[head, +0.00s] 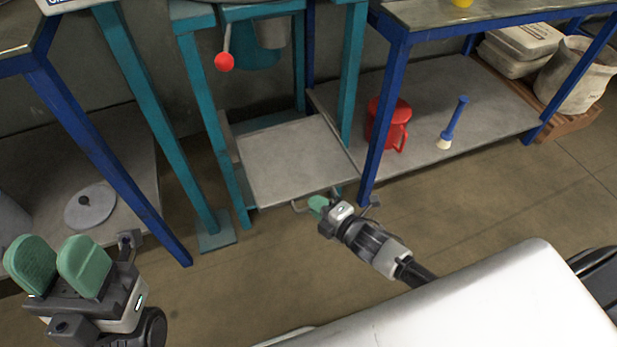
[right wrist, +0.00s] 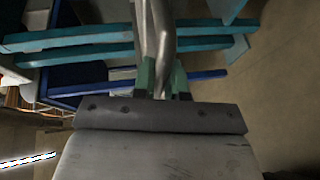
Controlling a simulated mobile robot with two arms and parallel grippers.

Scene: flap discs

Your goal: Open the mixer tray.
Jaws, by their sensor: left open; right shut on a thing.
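The mixer tray (head: 292,158) is a flat grey metal slab, low between the teal legs of the mixer stand (head: 208,130). A thin metal handle (head: 298,207) sticks out at its front edge. My right gripper (head: 318,206) is at this edge, its green fingers shut on the handle. In the right wrist view the metal handle (right wrist: 155,45) runs between the green fingertips (right wrist: 162,76); the gripper body hides part of the grip. My left gripper (head: 57,265) is open and empty at the lower left, well away from the tray.
A blue table leg (head: 385,115) rises close to the tray's right side. A grey round lid (head: 90,207) lies at left. The floor before the tray is clear.

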